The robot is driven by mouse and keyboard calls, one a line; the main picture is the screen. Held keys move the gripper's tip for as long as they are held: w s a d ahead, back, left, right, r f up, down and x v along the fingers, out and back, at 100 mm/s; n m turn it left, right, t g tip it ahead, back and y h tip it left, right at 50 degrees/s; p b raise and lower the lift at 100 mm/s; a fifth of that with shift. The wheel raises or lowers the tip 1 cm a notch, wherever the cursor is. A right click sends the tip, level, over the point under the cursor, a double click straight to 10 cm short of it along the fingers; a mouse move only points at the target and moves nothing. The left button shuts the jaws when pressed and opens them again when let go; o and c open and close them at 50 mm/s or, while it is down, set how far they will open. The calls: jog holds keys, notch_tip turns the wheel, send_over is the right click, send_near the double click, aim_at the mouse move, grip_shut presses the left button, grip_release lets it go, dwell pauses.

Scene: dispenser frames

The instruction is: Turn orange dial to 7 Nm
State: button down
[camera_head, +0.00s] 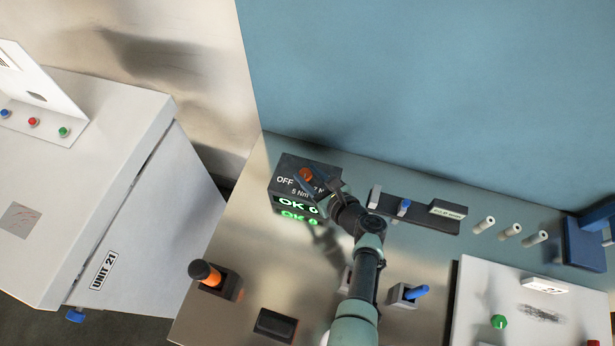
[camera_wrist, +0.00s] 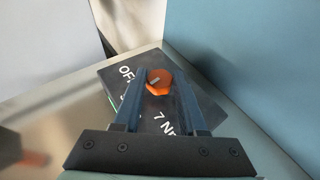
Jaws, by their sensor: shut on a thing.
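The orange dial (camera_head: 306,174) sits on top of a dark box (camera_head: 291,166) at the back left of the bench. The box carries the labels OFF, 5 Nm and 7 Nm, and green OK readouts on its front. In the wrist view the orange dial (camera_wrist: 158,82) shows between the two blue fingers, with a small grey mark on its face. OFF is to its upper left and 7 Nm is below it. I cannot tell which label the mark points at. My gripper (camera_head: 313,180) is shut on the dial; its fingers hide part of the labels.
An orange-and-black handle (camera_head: 206,273) stands in a holder at front left, and a blue handle (camera_head: 417,291) in another at front right. A dark rack (camera_head: 386,208) lies right of the box. A blue wall (camera_head: 430,90) rises behind; the white UNIT 21 cabinet (camera_head: 140,220) stands left.

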jog(key=n+y+b, duration=0.1)
jog(key=n+g+y+b, duration=0.1)
jog(key=b, duration=0.1)
jog(key=n+g+b, duration=0.1)
jog(key=shift+w+d+f+y, duration=0.3)
jog(key=shift+w+y, duration=0.05)
jog(key=shift+y, duration=0.05)
jog(key=n+g+y+b, duration=0.2)
jog(key=n+g+b, duration=0.1)
jog(key=b, duration=0.4)
jog(key=shift+w+g, duration=0.2)
jog(key=shift+g, duration=0.1)
jog(key=n+g+b, duration=0.1)
jog(key=g+b, duration=0.1)
jog(key=b, duration=0.3)
jog(key=n+g+y+b, duration=0.1)
jog(key=n+b, duration=0.1)
jog(key=b, duration=0.3)
jog(key=shift+w+r+n+g, duration=0.15)
jog(key=shift+n+g, duration=0.15)
jog(key=shift+g, duration=0.1)
jog(key=shift+r+n+g+b, duration=0.35)
jog(key=shift+n+g+b, duration=0.15)
jog(key=shift+b, duration=1)
jog(key=shift+c, duration=2.3)
grip_release()
jog(key=shift+a, duration=0.15)
jog(key=shift+f, duration=0.1)
